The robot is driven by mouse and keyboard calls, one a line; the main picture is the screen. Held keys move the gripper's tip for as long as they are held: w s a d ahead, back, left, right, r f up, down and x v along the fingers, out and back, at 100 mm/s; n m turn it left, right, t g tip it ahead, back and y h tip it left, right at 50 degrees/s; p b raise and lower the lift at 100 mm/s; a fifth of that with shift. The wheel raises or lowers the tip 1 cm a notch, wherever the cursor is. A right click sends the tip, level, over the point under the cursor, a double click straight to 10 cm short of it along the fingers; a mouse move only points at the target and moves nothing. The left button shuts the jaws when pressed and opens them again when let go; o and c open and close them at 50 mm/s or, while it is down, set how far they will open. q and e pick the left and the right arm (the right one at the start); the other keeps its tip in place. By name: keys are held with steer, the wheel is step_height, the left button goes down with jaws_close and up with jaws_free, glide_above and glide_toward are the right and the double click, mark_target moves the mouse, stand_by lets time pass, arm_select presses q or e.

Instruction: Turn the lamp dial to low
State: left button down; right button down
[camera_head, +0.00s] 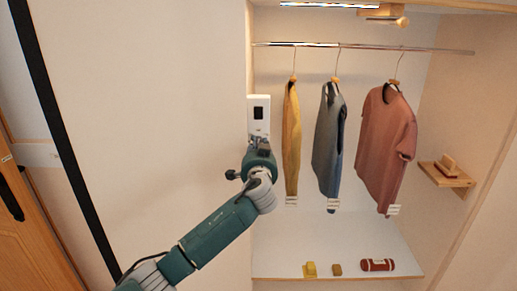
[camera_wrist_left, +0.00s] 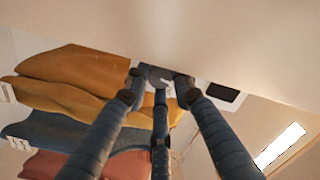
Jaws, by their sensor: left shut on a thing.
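A white control panel (camera_head: 252,102) with a black display (camera_head: 259,113) is mounted at the edge of the wall beside the closet. My left gripper (camera_head: 260,143) reaches up to the lower part of this panel and hides it in the head view. In the left wrist view the fingers of my left gripper (camera_wrist_left: 159,84) are closed around a grey round dial (camera_wrist_left: 157,74). The black display shows to the right of the dial in that view (camera_wrist_left: 222,92). The dial's marking and setting cannot be read. My right gripper is in neither view.
A yellow garment (camera_head: 292,135), a blue-grey garment (camera_head: 328,140) and a salmon shirt (camera_head: 384,150) hang from a rail (camera_head: 440,50) right of the panel. Small items lie on the closet floor (camera_head: 345,240). A small shelf (camera_head: 446,177) is at right. A bright light strip (camera_head: 330,5) is overhead.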

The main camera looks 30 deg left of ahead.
arm_select(q)
steer(key=c, duration=1.5)
jaws_free()
steer(key=shift+o, duration=0.2)
steer(key=v, duration=0.8)
steer(key=shift+c, duration=0.3)
